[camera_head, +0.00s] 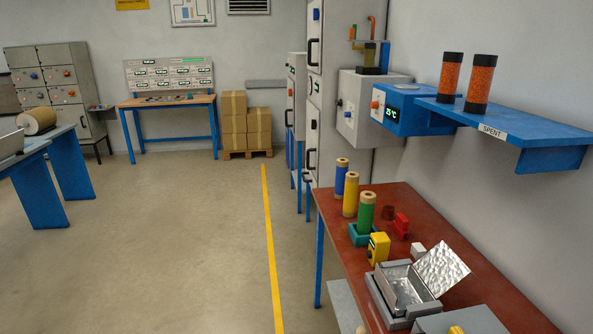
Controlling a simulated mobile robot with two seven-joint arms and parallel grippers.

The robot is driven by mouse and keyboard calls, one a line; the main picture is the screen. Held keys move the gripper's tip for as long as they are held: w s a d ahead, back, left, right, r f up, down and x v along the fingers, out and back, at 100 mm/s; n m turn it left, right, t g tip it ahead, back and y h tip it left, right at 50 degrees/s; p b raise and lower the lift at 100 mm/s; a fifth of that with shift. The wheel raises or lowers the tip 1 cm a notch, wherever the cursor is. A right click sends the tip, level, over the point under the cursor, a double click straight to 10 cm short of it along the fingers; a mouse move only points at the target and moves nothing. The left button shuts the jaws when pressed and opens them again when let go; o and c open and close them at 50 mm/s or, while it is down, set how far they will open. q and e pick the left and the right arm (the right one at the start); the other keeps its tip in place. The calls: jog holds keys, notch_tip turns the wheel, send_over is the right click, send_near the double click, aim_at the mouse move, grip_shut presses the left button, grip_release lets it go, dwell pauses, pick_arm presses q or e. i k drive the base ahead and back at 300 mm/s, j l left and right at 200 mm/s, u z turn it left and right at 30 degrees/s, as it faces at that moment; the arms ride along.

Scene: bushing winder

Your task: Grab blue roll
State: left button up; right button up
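The blue roll (341,179) stands upright at the far left corner of the red-brown table (459,242) on the right. It has a tan core showing at its top. A yellow roll (350,195) stands just in front of it, and a green roll (366,213) stands nearer, in a green holder. Neither of my grippers is in view.
A foil-lined metal box (403,289) and a small yellow device (378,248) are on the table's near part. A blue wall shelf (545,139) with orange-filled cylinders overhangs to the right. The floor (180,230) left of the table is open.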

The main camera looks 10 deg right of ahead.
aim_at(342, 163)
jog(key=i+j+z, duration=0.1)
jog(key=i, duration=0.4)
jog(key=i+j, duration=0.1)
jog(key=i, duration=0.4)
jog(key=i+j+z, duration=0.15)
jog(key=i, duration=0.4)
